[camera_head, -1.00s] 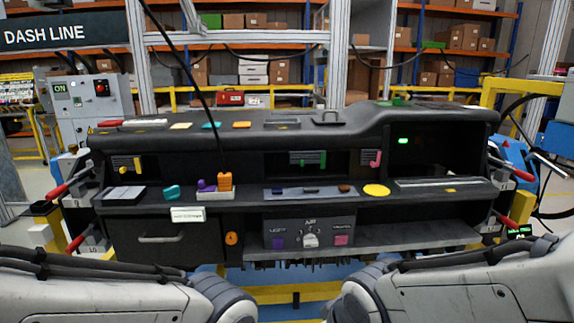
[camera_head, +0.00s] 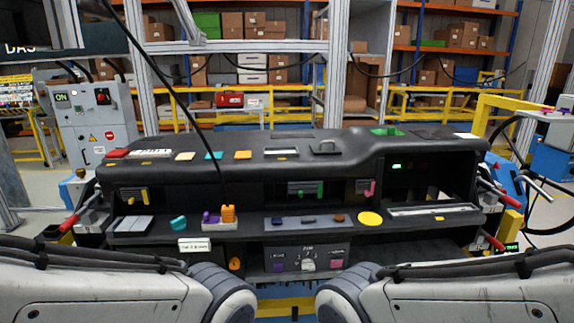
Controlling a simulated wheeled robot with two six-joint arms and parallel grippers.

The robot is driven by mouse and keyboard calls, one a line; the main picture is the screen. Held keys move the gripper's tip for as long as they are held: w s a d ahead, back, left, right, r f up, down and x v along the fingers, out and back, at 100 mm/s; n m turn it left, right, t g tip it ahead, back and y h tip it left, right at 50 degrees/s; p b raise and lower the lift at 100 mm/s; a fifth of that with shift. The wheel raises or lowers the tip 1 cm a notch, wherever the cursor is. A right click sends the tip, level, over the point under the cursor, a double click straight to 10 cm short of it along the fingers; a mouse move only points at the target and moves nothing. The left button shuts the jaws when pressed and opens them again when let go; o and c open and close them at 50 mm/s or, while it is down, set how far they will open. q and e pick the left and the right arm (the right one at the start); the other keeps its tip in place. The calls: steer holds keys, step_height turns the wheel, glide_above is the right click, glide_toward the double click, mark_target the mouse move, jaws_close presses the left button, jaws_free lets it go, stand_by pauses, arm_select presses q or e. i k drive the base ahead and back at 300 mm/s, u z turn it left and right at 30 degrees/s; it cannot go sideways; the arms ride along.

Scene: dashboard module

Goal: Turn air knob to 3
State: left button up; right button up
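The dashboard module (camera_head: 300,145) stands in front of me. The air knob (camera_head: 308,264) is a small white knob low in the middle of its front, on a dark panel marked AIR (camera_head: 290,254). A purple button (camera_head: 278,267) is left of the knob and a pink button (camera_head: 337,264) is right of it. The knob's exact setting is too small to read. My two arms come in from the lower left and lower right, with their links below and beside the panel. Neither gripper is in view, and nothing of mine touches the knob.
A shelf on the module holds a teal piece (camera_head: 179,223), an orange block (camera_head: 228,213), a yellow disc (camera_head: 370,218) and small dark parts. Red-handled clamps (camera_head: 70,222) stand at the sides. A dark cable hangs across the left.

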mark_target(307, 264)
steer(key=z, duration=0.05)
steer(key=k, duration=0.6)
steer(key=z, duration=0.55)
steer(key=i, duration=1.3)
steer(key=u, duration=0.85)
steer(key=k, duration=0.2)
steer(key=u, duration=0.1)
